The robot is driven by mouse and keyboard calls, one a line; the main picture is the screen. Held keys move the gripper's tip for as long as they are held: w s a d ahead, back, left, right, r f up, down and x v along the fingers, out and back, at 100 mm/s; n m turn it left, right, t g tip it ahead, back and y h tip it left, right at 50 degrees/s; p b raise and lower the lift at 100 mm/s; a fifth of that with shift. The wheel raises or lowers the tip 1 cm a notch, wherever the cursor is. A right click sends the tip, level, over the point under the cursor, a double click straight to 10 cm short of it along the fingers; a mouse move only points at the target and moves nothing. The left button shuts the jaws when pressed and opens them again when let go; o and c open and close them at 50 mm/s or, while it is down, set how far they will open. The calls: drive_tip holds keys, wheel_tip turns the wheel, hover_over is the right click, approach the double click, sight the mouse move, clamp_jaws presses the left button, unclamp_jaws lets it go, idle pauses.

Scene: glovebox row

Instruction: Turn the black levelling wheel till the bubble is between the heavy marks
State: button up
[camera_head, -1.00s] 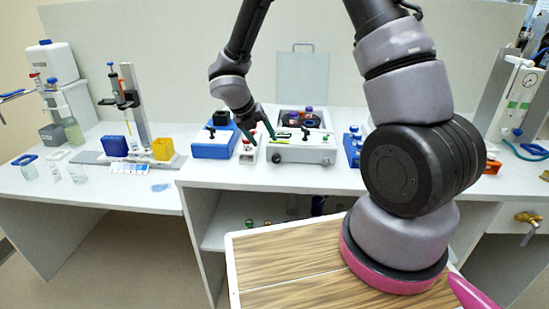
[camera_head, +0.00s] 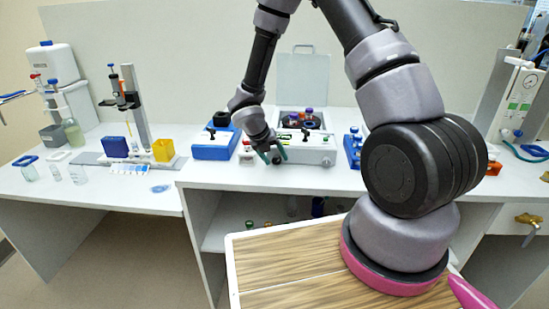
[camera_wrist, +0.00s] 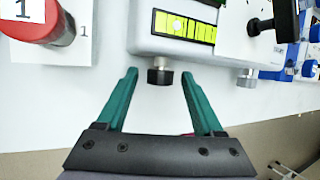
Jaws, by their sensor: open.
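The black levelling wheel (camera_wrist: 160,75) sticks out under the front edge of a white instrument (camera_wrist: 150,43) in the wrist view. Above it is a yellow-green level vial (camera_wrist: 184,26) with dark marks. A paler patch shows left of its middle, but I cannot tell the bubble's exact place against the heavy marks. My gripper (camera_wrist: 159,74) is open, its green fingertips to the left and right of the wheel with gaps on both sides. In the head view my gripper (camera_head: 272,157) is at the front left of the white instrument (camera_head: 308,151); the wheel is not discernible there.
A grey foot or knob (camera_wrist: 247,77) and a black T-shaped handle (camera_wrist: 274,20) are to the right. A red-capped item (camera_wrist: 42,20) on a card marked 1 is at the left. A blue device (camera_head: 214,143) stands left of the instrument. The bench front edge is close.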

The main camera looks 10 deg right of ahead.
clamp_jaws()
drive_tip(key=shift+d+y, duration=0.1)
drive_tip(key=shift+y, duration=0.2)
drive_tip(key=shift+s+d+r+m+t+y, duration=0.1)
drive_tip(key=shift+d+m+t+y, duration=0.1)
drive_tip(key=shift+y, duration=0.35)
drive_tip(key=shift+d+m+t+y, duration=0.1)
drive_tip(key=shift+t+y, duration=0.1)
drive_tip(key=shift+y, duration=0.35)
drive_tip(key=y, duration=0.2)
drive_tip(key=m+t+y, duration=0.1)
drive_tip(key=y, duration=0.1)
drive_tip(key=shift+s+d+t, duration=0.1)
drive_tip(key=shift+d+t, duration=0.2)
drive_tip(key=shift+d, duration=0.05)
drive_tip(key=shift+d+f+m+t+y, duration=0.15)
drive_tip(key=shift+m+t+y, duration=0.3)
drive_tip(key=shift+y, duration=0.9)
drive_tip(key=shift+d+f+m+t+y, duration=0.2)
drive_tip(key=shift+t+y, duration=0.45)
drive_tip(key=shift+y, duration=0.7)
drive_tip(key=shift+s+f+m+t+y, duration=0.1)
drive_tip(key=shift+m+t+y, duration=0.2)
drive_tip(key=shift+y, duration=0.4)
drive_tip(key=shift+s+f+m+t+y, duration=0.15)
drive_tip(key=shift+t+y, duration=0.25)
drive_tip(key=shift+y, duration=0.3)
